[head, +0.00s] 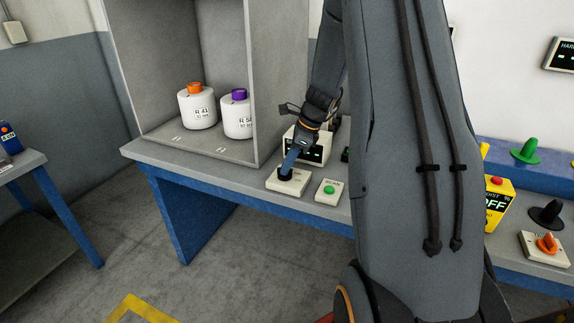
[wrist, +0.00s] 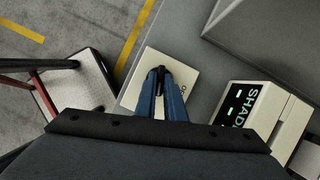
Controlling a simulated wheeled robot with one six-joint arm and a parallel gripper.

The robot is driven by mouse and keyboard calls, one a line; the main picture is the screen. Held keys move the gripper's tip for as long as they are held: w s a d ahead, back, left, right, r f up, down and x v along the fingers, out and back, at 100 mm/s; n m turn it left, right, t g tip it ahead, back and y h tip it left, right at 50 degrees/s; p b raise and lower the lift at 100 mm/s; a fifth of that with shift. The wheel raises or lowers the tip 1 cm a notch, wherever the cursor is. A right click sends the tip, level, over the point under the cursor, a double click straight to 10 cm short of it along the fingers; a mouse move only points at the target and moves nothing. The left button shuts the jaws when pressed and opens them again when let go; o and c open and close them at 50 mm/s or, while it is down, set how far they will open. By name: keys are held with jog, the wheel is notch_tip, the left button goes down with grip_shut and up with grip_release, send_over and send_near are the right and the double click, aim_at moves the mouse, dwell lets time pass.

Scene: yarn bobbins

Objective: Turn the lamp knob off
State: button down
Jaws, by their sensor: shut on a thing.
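A dark knob (head: 284,175) stands on a low cream box (head: 291,188) at the bench's front edge, and my gripper (head: 288,167) is shut on it from above. In the wrist view the blue fingers (wrist: 160,78) come together over the dark knob, over the same cream box (wrist: 183,72). The fingers hide most of the knob, so I cannot tell which way it points. No lamp can be made out for sure.
A cream display box reading "SHADE" (wrist: 250,112) stands close beside. A box with a green button (head: 329,190) sits just right of the knob box. A grey cabinet (head: 254,90) holds two white bobbins. An orange knob (head: 547,243) is far right.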

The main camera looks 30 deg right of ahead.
jog(key=n+g, duration=0.1)
jog(key=n, duration=0.2)
jog(key=shift+w+n+y, duration=0.1)
jog(key=shift+n+y, duration=0.2)
jog(key=shift+n, duration=0.1)
jog(key=n+g, duration=0.1)
jog(key=n, duration=0.2)
jog(key=shift+w+n+g, duration=0.1)
jog(key=shift+n+g, duration=0.2)
jog(key=shift+g, duration=0.1)
jog(key=n+g, duration=0.1)
jog(key=n, duration=0.2)
jog(key=shift+w+n+b, duration=0.1)
jog(key=shift+n+b, duration=0.2)
jog(key=shift+a+n+g+h+b, duration=0.1)
jog(key=shift+n+g+h+b, duration=0.25)
jog(key=shift+n+g, duration=0.85)
jog(key=shift+n+t, duration=0.3)
jog(key=shift+n, duration=0.3)
jog(key=c, duration=1.8)
grip_release()
jog(key=shift+c, duration=0.2)
